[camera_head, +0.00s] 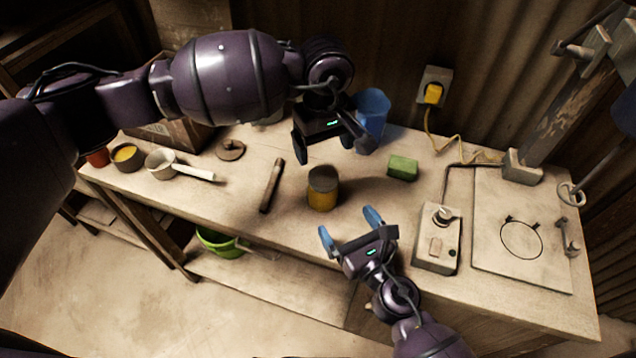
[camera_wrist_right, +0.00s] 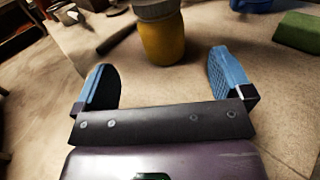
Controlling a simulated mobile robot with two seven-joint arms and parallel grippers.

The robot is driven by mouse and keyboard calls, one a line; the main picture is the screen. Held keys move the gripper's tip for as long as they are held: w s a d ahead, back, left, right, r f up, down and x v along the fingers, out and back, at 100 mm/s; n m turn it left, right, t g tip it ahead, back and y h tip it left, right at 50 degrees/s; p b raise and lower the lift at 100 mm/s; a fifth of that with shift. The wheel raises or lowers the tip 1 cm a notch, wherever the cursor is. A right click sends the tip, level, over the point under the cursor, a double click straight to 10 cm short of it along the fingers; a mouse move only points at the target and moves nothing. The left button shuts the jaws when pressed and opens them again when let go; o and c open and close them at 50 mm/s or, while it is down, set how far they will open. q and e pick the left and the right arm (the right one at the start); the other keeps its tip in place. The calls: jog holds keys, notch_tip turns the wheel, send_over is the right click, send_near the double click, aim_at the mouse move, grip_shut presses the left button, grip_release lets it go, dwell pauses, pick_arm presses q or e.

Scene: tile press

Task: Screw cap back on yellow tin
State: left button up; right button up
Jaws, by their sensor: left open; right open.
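The yellow tin (camera_head: 322,197) stands upright near the middle of the workbench, with a dark grey cap (camera_head: 323,177) on its top. Whether the cap is screwed tight or only resting, I cannot tell. In the right wrist view the tin (camera_wrist_right: 162,42) and the lower part of its cap (camera_wrist_right: 157,9) show ahead of the fingers. My left gripper (camera_head: 333,146) is open and empty above and behind the tin, fingers pointing down. My right gripper (camera_head: 349,224) is open and empty in front of the tin, its blue-padded fingers pointing towards it, apart from it.
A wooden-looking stick (camera_head: 271,186) lies left of the tin. A control box (camera_head: 437,245) and press plate (camera_head: 500,270) are at the right. A white ladle-like pan (camera_head: 163,164) is at the left.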

aim_at(330, 196)
dwell(0.4)
jog(key=shift+w+a+r, duration=0.1)
jog(key=shift+w+a, duration=0.2)
jog(key=shift+w, duration=0.25)
jog(key=x, duration=0.9)
jog(key=shift+w+a, duration=0.15)
jog(key=shift+w, duration=0.15)
